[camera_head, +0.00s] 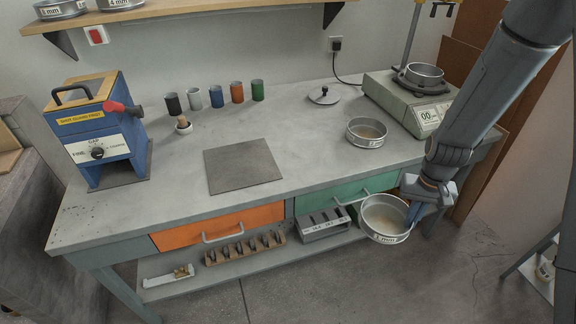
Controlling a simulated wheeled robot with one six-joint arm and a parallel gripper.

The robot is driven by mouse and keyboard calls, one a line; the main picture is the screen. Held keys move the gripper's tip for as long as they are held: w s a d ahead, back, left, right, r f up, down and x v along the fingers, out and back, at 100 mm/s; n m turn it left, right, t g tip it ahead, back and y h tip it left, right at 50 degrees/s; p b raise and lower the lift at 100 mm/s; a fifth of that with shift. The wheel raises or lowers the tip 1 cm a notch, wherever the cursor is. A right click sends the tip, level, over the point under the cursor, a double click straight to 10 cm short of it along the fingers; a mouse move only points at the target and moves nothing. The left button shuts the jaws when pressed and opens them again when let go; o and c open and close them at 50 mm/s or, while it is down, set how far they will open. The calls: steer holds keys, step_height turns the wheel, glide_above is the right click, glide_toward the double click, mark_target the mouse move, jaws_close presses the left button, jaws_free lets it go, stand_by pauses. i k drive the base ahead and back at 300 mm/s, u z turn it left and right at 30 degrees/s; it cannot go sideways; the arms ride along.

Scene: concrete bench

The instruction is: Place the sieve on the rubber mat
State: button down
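A metal sieve (387,222) with a "1 mm" label hangs in the air in front of the bench's right front edge, slightly tilted. My gripper (412,209) is at its right rim and appears shut on it; the fingertips are partly hidden. The dark grey rubber mat (242,165) lies flat and bare on the bench, left of the sieve and farther back. A second sieve (366,133) stands on the bench near the right. A third sieve or pan (423,76) sits on the shaker or scale (408,104) at the back right.
A blue machine (101,135) stands at the left end. Several coloured cups (217,97), a small mortar (183,126) and a round lid (323,96) are at the back. A green drawer front (345,190) is close to the held sieve. Bench around the mat is clear.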

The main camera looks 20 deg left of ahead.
mark_target(240, 163)
steer(key=z, duration=1.25)
steer(key=k, duration=1.25)
steer(key=u, duration=1.25)
steer(key=i, duration=0.4)
steer(key=u, duration=0.05)
